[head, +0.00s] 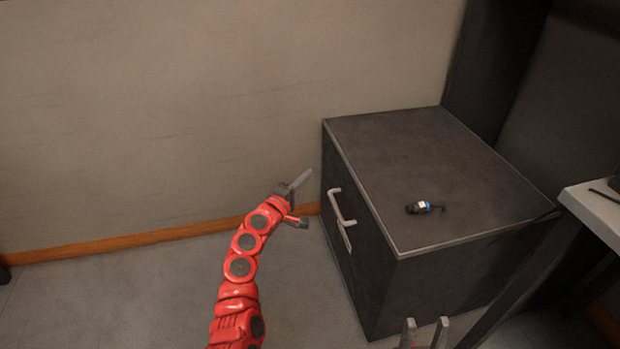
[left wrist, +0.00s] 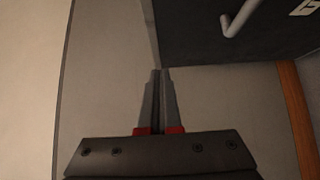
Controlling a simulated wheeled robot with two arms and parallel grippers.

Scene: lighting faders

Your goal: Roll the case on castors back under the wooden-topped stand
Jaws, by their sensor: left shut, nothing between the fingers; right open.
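The case (head: 415,165) is a dark grey box with pale metal edges, standing on the floor. A pale bar handle (head: 341,207) is on its left-facing side; the handle also shows in the left wrist view (left wrist: 238,20). Its castors are hidden. The stand (head: 600,205) shows only in part at the right edge, with a pale top edge and a dark leg. My left gripper (head: 307,199) is shut and empty, just left of the case and its handle, apart from the handle. My right gripper (head: 426,330) is open and empty at the bottom edge, in front of the case.
A small black and blue object (head: 424,207) lies on top of the case. A beige wall (head: 180,100) with a wooden skirting board (head: 110,243) runs behind. The grey floor (head: 110,300) left of the case is clear. A dark upright panel (head: 495,60) stands behind the case.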

